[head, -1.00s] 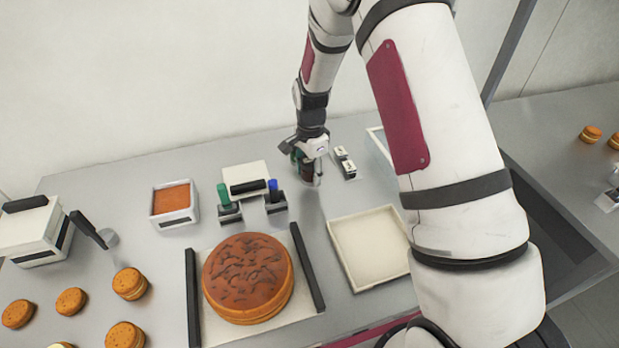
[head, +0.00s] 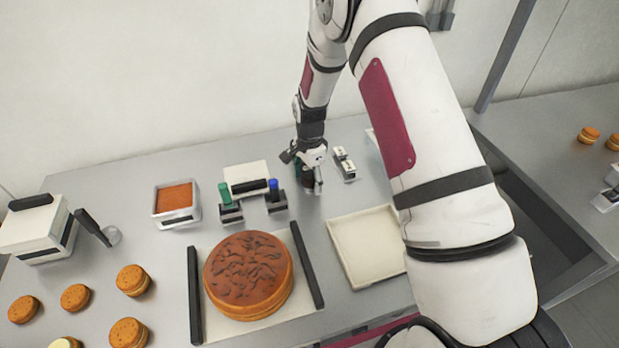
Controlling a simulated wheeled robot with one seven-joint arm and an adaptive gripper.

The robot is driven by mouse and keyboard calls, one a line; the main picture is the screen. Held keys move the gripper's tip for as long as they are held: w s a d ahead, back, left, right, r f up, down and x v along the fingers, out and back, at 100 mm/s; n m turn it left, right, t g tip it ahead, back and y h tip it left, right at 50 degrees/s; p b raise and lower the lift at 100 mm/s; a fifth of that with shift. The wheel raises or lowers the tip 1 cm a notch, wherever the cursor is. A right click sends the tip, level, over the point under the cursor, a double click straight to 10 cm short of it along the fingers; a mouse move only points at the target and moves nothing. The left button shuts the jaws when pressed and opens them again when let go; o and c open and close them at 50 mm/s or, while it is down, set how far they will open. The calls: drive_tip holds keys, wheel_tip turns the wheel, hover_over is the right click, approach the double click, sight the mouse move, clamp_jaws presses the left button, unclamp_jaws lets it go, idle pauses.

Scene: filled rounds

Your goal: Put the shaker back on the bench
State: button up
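My gripper (head: 303,172) is at the back of the bench (head: 150,172), reaching down around the shaker. The shaker (head: 308,181) is small, dark and partly hidden by the fingers; green shows beside it at the left finger. It appears upright and low at the bench top, though its base is hard to see. The left finger stands out to the side, and the right finger is on the shaker's right. The fingers look spread, with the shaker between them; whether either touches it is too small to tell.
Left of my gripper stand a green-topped holder (head: 225,200) and a blue-topped one (head: 275,195). A small white-and-black block (head: 344,164) is close on the right. A cake (head: 248,275) and an empty cream tray (head: 345,279) lie in front. A box of brown powder (head: 157,208) stands left.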

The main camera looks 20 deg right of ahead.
drive_tip(key=shift+r, duration=0.1)
wheel_tip(320, 180, up, 12)
drive_tip(key=shift+r+b, duration=0.1)
drive_tip(key=shift+b, duration=0.75)
drive_tip(key=s+r+n+t, duration=0.1)
drive_tip(key=s+r+n, duration=0.2)
drive_tip(key=s+r, duration=0.45)
drive_tip(key=s+r+n+t, duration=0.2)
drive_tip(key=s+r+n, duration=0.2)
drive_tip(key=r, duration=0.7)
drive_tip(key=s+r+n+t, duration=0.1)
drive_tip(key=s+n, duration=0.3)
drive_tip(key=s, duration=0.5)
drive_tip(key=s+r+n+t, duration=0.1)
drive_tip(key=s+r+n, duration=0.3)
drive_tip(key=s, duration=0.5)
drive_tip(key=shift+s+r+t, duration=0.2)
drive_tip(key=shift+s+t, duration=0.1)
drive_tip(key=shift+s, duration=0.1)
